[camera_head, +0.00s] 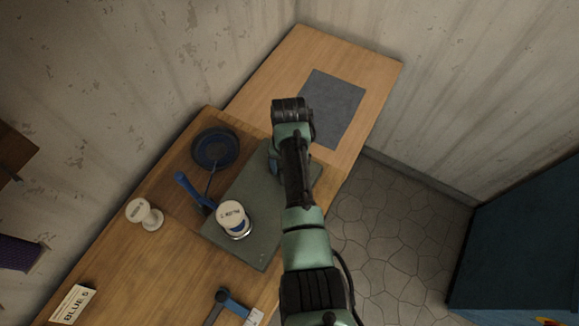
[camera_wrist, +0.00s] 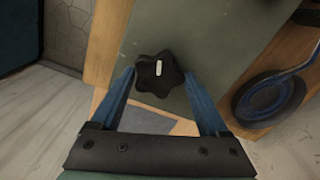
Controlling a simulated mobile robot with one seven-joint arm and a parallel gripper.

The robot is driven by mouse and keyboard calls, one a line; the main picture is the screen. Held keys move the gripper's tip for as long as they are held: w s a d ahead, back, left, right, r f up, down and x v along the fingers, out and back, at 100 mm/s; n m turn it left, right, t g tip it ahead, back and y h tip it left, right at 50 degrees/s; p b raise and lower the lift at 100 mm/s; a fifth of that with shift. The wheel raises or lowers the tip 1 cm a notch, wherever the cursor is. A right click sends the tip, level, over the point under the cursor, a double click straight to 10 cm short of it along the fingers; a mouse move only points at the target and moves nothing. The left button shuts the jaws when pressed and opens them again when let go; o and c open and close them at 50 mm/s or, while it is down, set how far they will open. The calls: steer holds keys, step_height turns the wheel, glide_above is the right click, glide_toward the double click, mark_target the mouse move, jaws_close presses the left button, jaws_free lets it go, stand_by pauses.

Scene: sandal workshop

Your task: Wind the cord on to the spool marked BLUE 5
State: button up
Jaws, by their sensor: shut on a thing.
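My gripper (camera_wrist: 159,80) has its blue fingers shut on a black star-shaped knob (camera_wrist: 150,70) with a white mark, above the grey-green board (camera_wrist: 215,45). In the head view my arm hides the knob and most of the gripper. A white-topped spool (camera_head: 232,213) stands on the board (camera_head: 255,252), with blue showing below its top; its lettering is too small to read. Blue cord (camera_head: 209,184) runs from a dark blue round coil or dish (camera_head: 214,148) towards a blue upright piece (camera_head: 192,189) beside the spool. A card marked BLUE 5 (camera_head: 73,303) lies at the lower left.
Another white spool (camera_head: 144,214) stands left of the board. A blue and black tool (camera_head: 229,304) lies near the front edge. A dark grey mat (camera_head: 331,107) lies on the far bench, which is otherwise clear. Walls stand close behind the benches.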

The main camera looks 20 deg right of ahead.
steer(key=o, duration=1.2)
steer(key=shift+o, duration=0.2)
step_height(320, 180, up, 13)
steer(key=b, duration=0.1)
